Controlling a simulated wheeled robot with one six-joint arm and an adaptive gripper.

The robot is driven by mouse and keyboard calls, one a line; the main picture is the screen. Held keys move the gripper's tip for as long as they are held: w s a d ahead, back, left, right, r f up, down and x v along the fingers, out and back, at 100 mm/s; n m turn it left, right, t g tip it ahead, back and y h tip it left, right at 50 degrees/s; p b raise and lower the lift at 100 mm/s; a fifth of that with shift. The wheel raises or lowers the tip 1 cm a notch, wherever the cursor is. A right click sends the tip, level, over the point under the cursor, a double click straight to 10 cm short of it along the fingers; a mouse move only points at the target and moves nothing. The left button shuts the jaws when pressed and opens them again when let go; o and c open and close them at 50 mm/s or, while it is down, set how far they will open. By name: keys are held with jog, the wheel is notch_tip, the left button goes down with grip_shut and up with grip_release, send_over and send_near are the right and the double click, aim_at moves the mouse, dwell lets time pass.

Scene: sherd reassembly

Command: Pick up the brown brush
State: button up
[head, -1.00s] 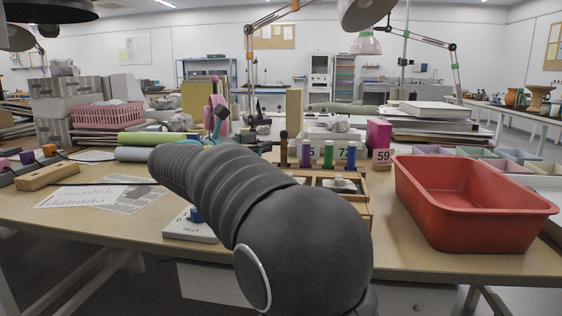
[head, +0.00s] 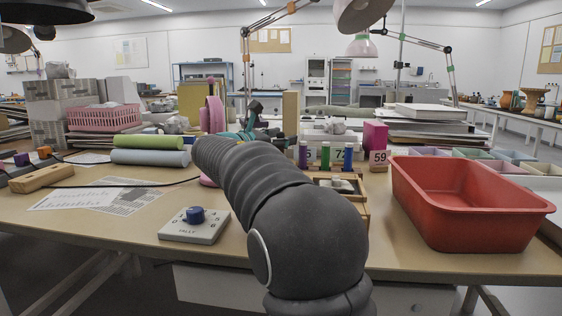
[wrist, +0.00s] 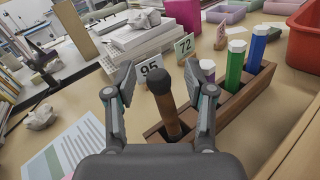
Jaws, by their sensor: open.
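The brown brush (wrist: 165,106) has a brown handle with a dark rounded top. It stands upright in a slot at the near end of a wooden rack (wrist: 231,107) in the wrist view. My gripper (wrist: 164,80) is open, with one finger on either side of the brush's upper part. I cannot tell whether either finger touches it. In the head view my arm and gripper hide the brush. Green (wrist: 235,65) and blue (wrist: 257,48) handles stand farther along the rack. A purple handle (head: 303,154) shows in the head view.
Number cards 95 (wrist: 151,68) and 72 (wrist: 185,46) stand behind the rack. A red tub (head: 470,215) is at the right. A dial box (head: 194,226) and papers (head: 95,196) lie left. Rolls (head: 150,150) lie behind them.

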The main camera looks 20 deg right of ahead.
grip_shut()
